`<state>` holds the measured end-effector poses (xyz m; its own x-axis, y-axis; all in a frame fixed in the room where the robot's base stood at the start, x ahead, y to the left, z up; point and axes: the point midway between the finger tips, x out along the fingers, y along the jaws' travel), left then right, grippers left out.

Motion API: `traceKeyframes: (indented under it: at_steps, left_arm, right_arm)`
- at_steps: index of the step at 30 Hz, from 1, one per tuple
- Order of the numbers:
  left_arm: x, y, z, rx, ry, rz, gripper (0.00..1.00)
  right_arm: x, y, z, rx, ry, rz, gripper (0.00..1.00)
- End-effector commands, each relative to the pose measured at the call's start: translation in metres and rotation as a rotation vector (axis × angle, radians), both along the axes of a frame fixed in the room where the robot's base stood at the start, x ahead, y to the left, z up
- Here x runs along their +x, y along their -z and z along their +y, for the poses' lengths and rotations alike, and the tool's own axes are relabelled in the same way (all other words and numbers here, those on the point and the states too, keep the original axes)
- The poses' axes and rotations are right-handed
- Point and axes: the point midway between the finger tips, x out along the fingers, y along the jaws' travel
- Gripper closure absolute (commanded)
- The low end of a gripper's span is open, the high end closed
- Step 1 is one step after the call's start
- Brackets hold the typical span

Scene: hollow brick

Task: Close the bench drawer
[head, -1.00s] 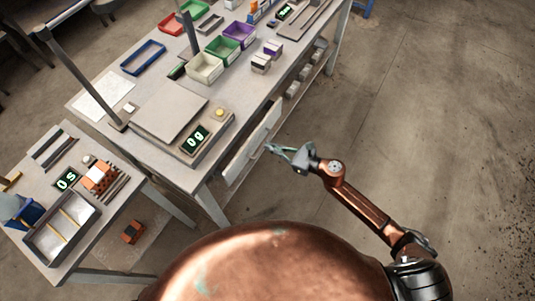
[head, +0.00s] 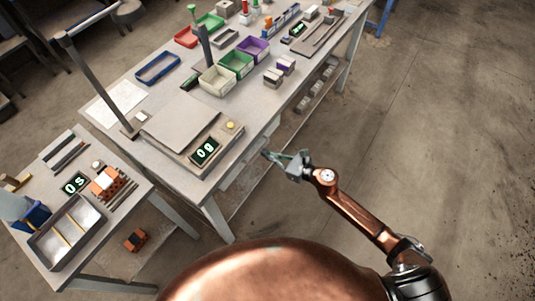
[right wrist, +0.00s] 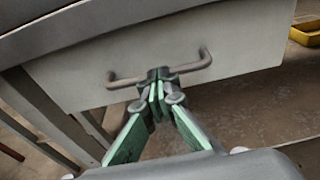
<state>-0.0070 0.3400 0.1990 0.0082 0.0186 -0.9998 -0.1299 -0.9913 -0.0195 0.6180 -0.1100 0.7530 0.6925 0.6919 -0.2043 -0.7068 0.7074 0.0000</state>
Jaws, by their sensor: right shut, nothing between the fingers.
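The bench drawer's light grey front (head: 243,158) shows under the front edge of the long workbench (head: 215,182). It sits close beneath the tabletop; I cannot tell whether a small gap is left. In the right wrist view the drawer front (right wrist: 235,35) fills the upper part, with a brown bar handle (right wrist: 126,82) across it. My right gripper (head: 270,154) is shut and empty. In the right wrist view its fingertips (right wrist: 158,88) are together at the middle of the handle, touching or nearly touching it. My left gripper is not in view.
A scale reading 0 g (head: 180,130) stands on the bench, with coloured bins (head: 235,64) behind it. A side table (head: 125,205) with a tray and bricks stands at left. Grey blocks (head: 310,100) lie on the lower shelf. The floor at right is clear.

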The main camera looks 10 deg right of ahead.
Motion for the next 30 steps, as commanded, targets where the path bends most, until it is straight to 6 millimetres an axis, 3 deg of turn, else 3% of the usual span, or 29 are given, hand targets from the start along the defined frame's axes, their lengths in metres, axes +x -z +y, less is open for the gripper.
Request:
traceKeyframes:
  at_steps: [8, 21, 30]
  left_arm:
    - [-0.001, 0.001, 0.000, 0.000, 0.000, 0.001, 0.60]
    - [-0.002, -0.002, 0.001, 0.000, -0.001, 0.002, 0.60]
    - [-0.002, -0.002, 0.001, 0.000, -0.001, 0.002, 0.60]
  right_arm:
    - [-0.014, -0.006, -0.016, 0.001, -0.009, -0.001, 1.00]
    - [-0.074, -0.025, -0.075, 0.001, -0.016, 0.000, 1.00]
    - [-0.086, -0.029, -0.089, 0.002, -0.017, -0.001, 1.00]
